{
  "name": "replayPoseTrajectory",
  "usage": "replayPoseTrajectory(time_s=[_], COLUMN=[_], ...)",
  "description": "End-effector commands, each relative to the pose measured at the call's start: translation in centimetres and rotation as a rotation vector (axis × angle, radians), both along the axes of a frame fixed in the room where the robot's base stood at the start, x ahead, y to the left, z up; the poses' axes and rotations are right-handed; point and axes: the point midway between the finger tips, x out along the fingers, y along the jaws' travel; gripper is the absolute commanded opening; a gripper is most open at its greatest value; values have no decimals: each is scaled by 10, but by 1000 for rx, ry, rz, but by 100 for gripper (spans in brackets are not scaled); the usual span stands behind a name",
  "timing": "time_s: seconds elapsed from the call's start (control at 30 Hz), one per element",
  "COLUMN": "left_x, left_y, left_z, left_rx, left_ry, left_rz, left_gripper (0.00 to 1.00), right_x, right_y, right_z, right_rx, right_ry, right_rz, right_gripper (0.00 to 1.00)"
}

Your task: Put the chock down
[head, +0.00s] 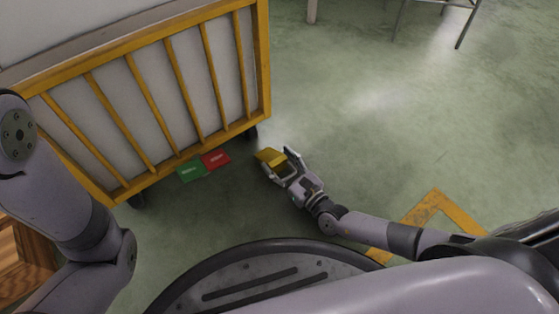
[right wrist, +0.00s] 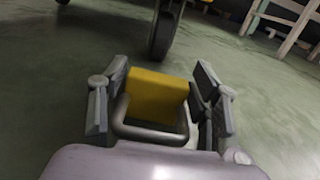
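The yellow chock (head: 270,157) is at the fingertips of my right gripper (head: 278,163), low over the floor just right of the cart's corner. In the right wrist view, the chock (right wrist: 157,95) sits between the two finger pads of the gripper (right wrist: 160,85), which lie close along its sides. I take the gripper as shut on it. The chock's grey metal handle loop points back toward the wrist. Whether its underside touches the floor cannot be told. My left arm shows at the left, but its gripper is out of view.
A cart with a yellow barred frame (head: 140,46) stands at the upper left. Its dark wheel (right wrist: 163,35) is just beyond the chock. A green card (head: 191,170) and a red card (head: 215,159) lie by the cart. Yellow floor tape (head: 430,205) is at right. Open floor lies right of the cart.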

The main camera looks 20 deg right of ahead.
Motion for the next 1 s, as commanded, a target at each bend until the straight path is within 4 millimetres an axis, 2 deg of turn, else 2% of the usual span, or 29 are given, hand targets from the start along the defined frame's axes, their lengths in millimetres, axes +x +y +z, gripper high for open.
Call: replayPoseTrajectory(time_s=[0.17,0.47,0.63,1.0], left_x=[0,0,0,0], left_y=[0,0,0,0], left_z=[0,0,0,38], left_rx=[0,0,-1,0], left_ry=[0,0,-1,-2], left_rz=[0,0,1,0], left_gripper=[40,40,40,40], right_x=[0,0,0,-77], right_y=[0,0,0,-30], right_z=[0,1,14,15], right_rx=[0,0,3,-3], right_ry=[0,0,-1,3], right_rz=[0,0,0,1], right_gripper=[71,71,71,71])
